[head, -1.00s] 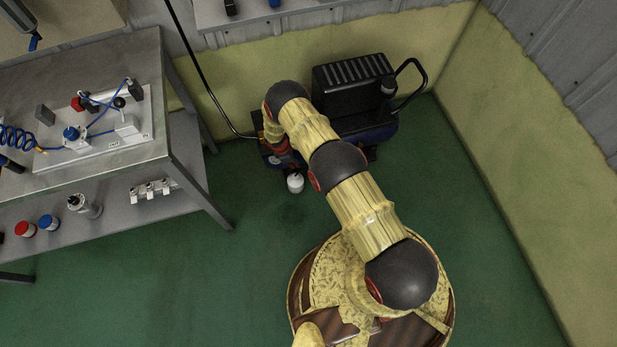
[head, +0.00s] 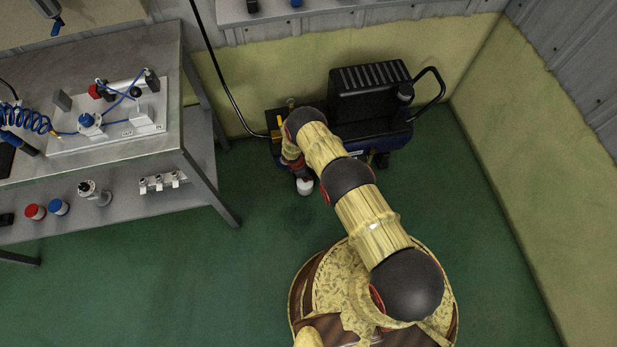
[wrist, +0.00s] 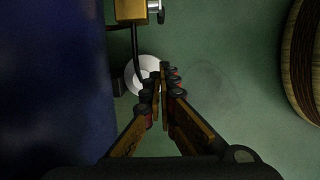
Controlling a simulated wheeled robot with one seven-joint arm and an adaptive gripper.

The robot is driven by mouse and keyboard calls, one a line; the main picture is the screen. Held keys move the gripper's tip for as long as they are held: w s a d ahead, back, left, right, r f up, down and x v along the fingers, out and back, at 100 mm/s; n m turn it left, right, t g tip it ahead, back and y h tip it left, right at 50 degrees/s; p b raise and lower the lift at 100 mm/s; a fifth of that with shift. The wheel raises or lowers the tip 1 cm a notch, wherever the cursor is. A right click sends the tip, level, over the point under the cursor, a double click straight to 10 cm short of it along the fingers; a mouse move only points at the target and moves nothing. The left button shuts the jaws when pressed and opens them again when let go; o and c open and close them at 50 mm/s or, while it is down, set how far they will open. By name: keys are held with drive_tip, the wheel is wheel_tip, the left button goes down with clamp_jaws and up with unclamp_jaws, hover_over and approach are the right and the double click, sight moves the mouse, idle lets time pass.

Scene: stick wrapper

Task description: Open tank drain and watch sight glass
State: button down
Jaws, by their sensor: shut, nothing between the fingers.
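The compressor's blue tank (head: 398,136) stands on the floor by the back wall, and its blue side (wrist: 50,85) fills the left of the wrist view. A brass-coloured block with a small metal fitting (wrist: 132,10) shows at the top of the wrist view. My gripper (wrist: 163,78) is shut and empty, pointing down over the right part of a white round container (wrist: 143,72). That container (head: 305,187) stands on the floor beside the tank in the head view, where my arm mostly hides the gripper. I cannot make out the drain or a sight glass for certain.
A metal workbench (head: 165,110) stands at the left with a pneumatic board (head: 110,128); its lower shelf holds small parts. A black hose (head: 210,70) runs down to the compressor. The black motor cover (head: 370,90) rises above the tank. Green floor is clear on the right.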

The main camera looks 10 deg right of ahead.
drive_tip(key=b+x, duration=0.2)
drive_tip(key=x, duration=0.5)
drive_tip(key=shift+f+b, duration=0.15)
drive_tip(key=shift+b, duration=0.25)
drive_tip(key=shift+w+d+r, duration=0.1)
drive_tip(key=shift+d+r, duration=0.1)
drive_tip(key=shift+d, duration=0.75)
drive_tip(key=shift+d+r, duration=0.25)
drive_tip(key=shift+d, duration=0.7)
drive_tip(key=shift+d+f+p, duration=0.1)
drive_tip(key=shift+p, duration=0.35)
